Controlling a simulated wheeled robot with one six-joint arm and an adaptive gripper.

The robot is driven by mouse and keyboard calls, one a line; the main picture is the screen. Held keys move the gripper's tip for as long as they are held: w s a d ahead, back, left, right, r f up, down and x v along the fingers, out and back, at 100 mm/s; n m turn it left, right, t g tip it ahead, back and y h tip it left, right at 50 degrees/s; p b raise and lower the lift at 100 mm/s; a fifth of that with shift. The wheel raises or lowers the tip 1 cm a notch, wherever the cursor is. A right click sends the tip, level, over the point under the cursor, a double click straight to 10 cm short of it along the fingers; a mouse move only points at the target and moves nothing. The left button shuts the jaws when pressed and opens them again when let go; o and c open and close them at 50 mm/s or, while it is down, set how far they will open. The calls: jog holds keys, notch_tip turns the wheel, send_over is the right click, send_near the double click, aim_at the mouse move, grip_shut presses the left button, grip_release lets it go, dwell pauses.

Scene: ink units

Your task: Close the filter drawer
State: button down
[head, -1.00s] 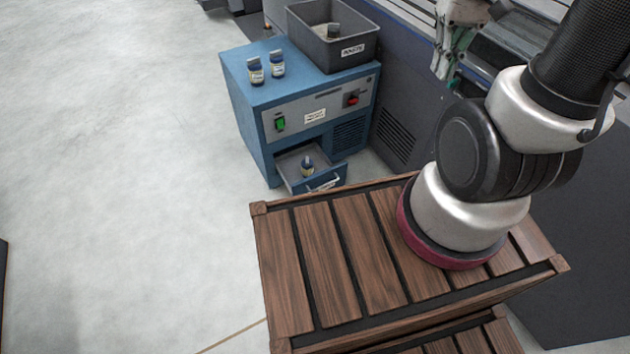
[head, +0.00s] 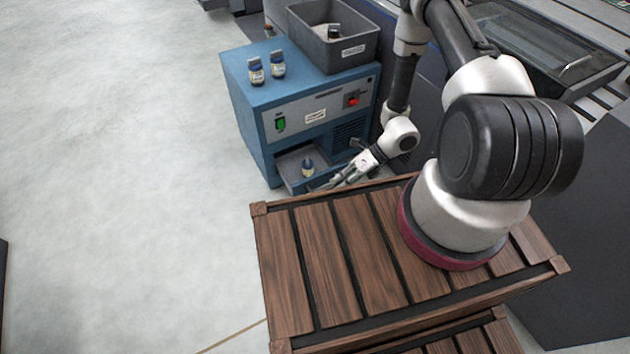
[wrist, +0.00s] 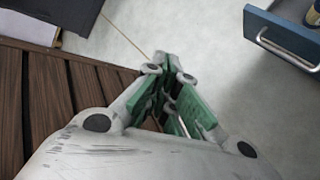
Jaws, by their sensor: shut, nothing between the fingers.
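The filter drawer (head: 292,161) stands pulled out at the lower front of the blue unit (head: 262,98). A small bottle with a dark cap and yellow band (head: 308,167) stands inside it. In the wrist view the drawer's blue front (wrist: 276,38) with its metal bar handle (wrist: 288,50) is at the upper right. My gripper (head: 335,184) is low beside the drawer front, partly covering it in the head view. In the wrist view my gripper (wrist: 168,65) is shut and empty, to the left of the handle and apart from it.
Two bottles (head: 256,72) and a grey waste bin (head: 355,52) stand on the unit's top. My wooden slatted base (head: 330,255) is close in front of the drawer. Open floor (head: 120,180) lies to the left.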

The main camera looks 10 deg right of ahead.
notch_tip(320, 180, down, 11)
jog(key=w+a+m+t+h, duration=0.1)
jog(key=w+m+t, duration=0.15)
jog(key=m, duration=0.85)
jog(key=m+t+h, duration=0.3)
jog(key=m, duration=0.8)
send_near(308, 183)
jog(key=shift+g, duration=0.25)
jog(key=x, duration=0.4)
jog(key=shift+s+f, duration=0.25)
jog(key=shift+f, duration=0.35)
jog(key=shift+w+a, duration=0.1)
jog(key=shift+w, duration=0.5)
